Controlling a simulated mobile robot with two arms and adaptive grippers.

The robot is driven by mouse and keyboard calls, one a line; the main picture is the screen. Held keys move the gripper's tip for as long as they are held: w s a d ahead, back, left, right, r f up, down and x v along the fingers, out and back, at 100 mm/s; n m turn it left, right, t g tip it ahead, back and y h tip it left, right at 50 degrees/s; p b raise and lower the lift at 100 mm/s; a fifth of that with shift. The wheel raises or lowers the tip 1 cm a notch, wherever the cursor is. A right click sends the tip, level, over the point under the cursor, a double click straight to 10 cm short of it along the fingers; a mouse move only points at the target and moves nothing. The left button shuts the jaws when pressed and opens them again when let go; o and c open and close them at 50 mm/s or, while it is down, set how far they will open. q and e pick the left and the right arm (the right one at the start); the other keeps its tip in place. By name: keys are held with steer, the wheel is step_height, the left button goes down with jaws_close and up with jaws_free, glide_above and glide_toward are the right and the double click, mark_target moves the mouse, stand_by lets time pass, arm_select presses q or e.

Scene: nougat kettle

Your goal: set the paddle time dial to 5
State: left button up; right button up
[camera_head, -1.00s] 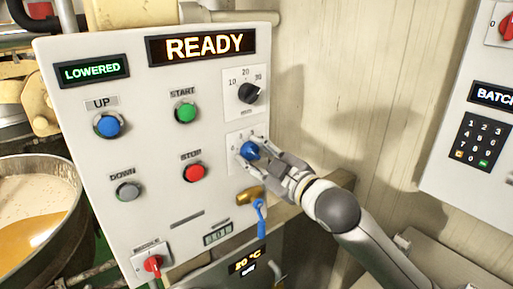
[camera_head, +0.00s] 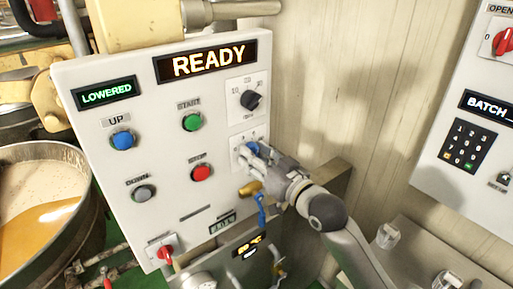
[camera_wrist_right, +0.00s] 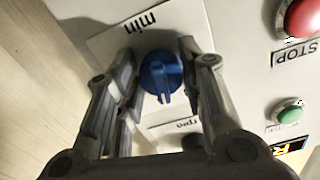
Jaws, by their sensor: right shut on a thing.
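The paddle time dial is a blue knob (camera_head: 252,148) on a white plate of the upright control panel, below a black dial (camera_head: 250,100). My right gripper (camera_head: 256,152) reaches it from the lower right and is shut on it. In the right wrist view the blue dial (camera_wrist_right: 160,75) sits between the two fingers of my right gripper (camera_wrist_right: 159,62), beside an upside-down "min" label (camera_wrist_right: 139,25). Its raised ridge points toward the bottom of that view. The fingers cover part of its scale, and the numbers are too small to read. My left gripper is out of view.
The red stop button (camera_head: 201,173) and green start button (camera_head: 192,122) are left of the dials. A brass-coloured part (camera_head: 250,188) with a blue handle is just below. A second panel (camera_head: 440,150) stands at the right. The display (camera_head: 207,62) reads READY.

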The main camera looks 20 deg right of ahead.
steer(key=shift+m+p, duration=0.7)
steer(key=shift+m, duration=0.3)
steer(key=o, duration=1)
steer(key=v, duration=1.2)
